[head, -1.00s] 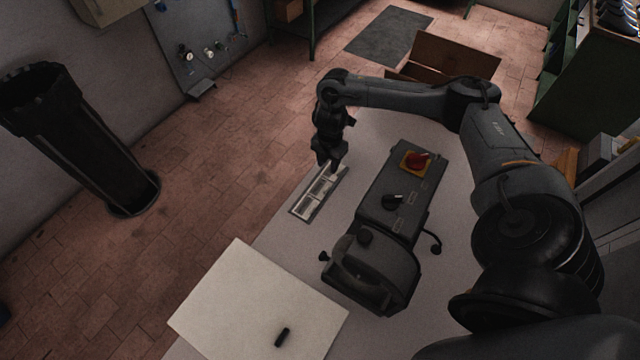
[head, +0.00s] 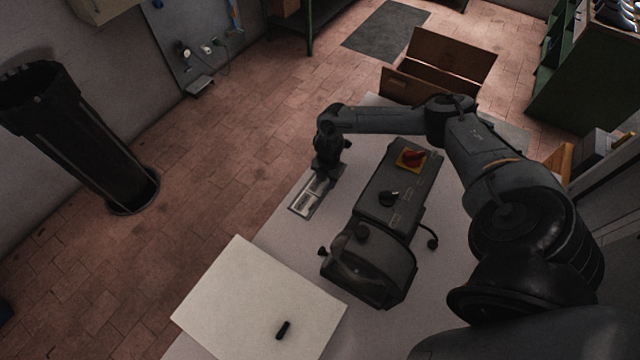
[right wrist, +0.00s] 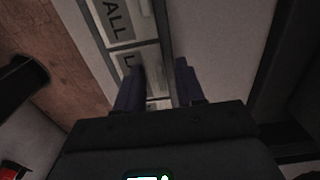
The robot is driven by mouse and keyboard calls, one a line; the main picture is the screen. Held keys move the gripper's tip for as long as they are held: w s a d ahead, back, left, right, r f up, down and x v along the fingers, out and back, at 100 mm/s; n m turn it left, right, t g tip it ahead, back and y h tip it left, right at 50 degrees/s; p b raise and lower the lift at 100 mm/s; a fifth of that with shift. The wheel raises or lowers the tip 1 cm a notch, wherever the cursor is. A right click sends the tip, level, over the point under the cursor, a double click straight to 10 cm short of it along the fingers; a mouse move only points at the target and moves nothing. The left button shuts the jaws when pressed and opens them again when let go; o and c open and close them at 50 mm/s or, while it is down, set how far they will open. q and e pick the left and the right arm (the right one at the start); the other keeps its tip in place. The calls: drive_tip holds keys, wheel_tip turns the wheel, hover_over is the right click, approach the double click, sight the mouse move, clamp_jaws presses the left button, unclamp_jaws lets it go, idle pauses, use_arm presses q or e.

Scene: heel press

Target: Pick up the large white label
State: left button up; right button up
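A narrow grey tray (head: 294,211) with white labels lies on the table near its left edge. In the right wrist view, one white label (right wrist: 118,20) shows the letters "ALL". Another white label (right wrist: 148,58) shows a letter "L", and its rest is hidden behind a finger. My right gripper (head: 325,176) is over the far part of the tray, pointing down. In the right wrist view its two fingers (right wrist: 158,85) are apart on either side of the label strip, with nothing clearly gripped. Whether they touch a label cannot be told. My left gripper is out of view.
A dark grey press machine (head: 385,205) with a red knob stands just right of the tray. A pale board (head: 250,295) with a small black object (head: 283,330) lies nearer. An open cardboard box (head: 450,62) is beyond the table.

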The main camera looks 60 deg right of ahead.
drive_tip(key=shift+f, duration=0.1)
clamp_jaws()
idle(0.4)
